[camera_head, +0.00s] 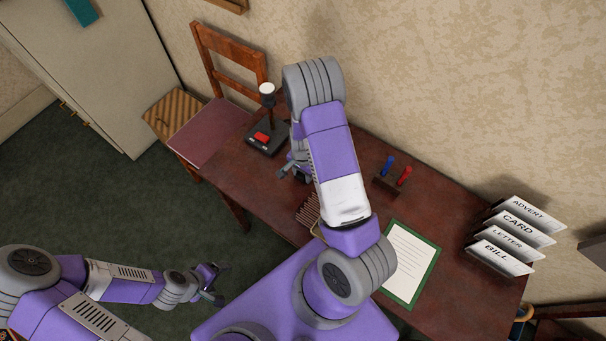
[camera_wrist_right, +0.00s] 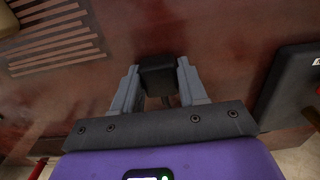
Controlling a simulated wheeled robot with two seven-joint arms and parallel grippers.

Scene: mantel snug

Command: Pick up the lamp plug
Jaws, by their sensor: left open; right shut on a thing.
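The lamp plug (camera_wrist_right: 158,72) is a small black block in the right wrist view. My right gripper (camera_wrist_right: 158,88) is shut on it, with one grey finger on each side. A short dark piece like a cord shows between the fingers behind the plug. I cannot tell whether the plug touches the tabletop. In the head view the right gripper (camera_head: 291,170) is low over the desk, partly behind my arm, and the plug is hidden there. The lamp (camera_head: 267,138) has a dark base, a red switch and a white top. My left gripper (camera_head: 215,284) is open and empty, off the desk.
The reddish-brown desk (camera_head: 240,180) has a slatted piece (camera_head: 308,210), a holder with blue and red pens (camera_head: 388,184), a paper on a green mat (camera_head: 411,262) and a rack of labelled cards (camera_head: 510,237). A wooden chair (camera_head: 213,130) stands behind its left end.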

